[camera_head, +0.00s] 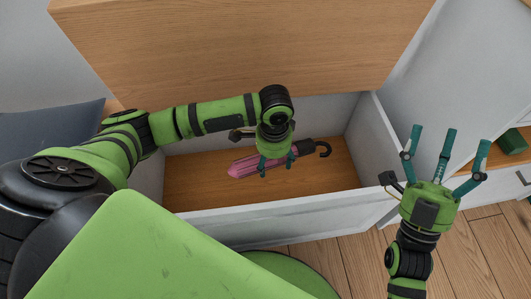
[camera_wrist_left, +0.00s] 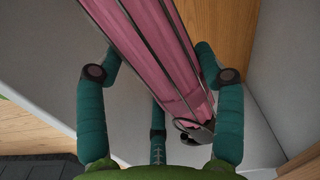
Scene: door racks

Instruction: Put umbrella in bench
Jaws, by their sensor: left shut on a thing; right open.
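A folded pink umbrella (camera_head: 243,166) with a dark hooked handle shows in the head view over the open bench (camera_head: 290,215). My left gripper (camera_head: 277,163) is shut on the umbrella, with its fingers around the middle. The left wrist view shows the pink cloth (camera_wrist_left: 160,50) running between the teal fingers. The bench has white walls and a wooden floor. The umbrella is within the bench opening; I cannot tell whether it touches the floor. My right gripper (camera_head: 435,150) is open and empty, to the right of the bench.
The wooden bench lid (camera_head: 240,45) stands raised behind the opening. A dark blue cushion (camera_head: 50,130) lies at the left. A white shelf unit with a green item (camera_head: 513,141) stands at the right. Wooden floor (camera_head: 360,265) is in front of the bench.

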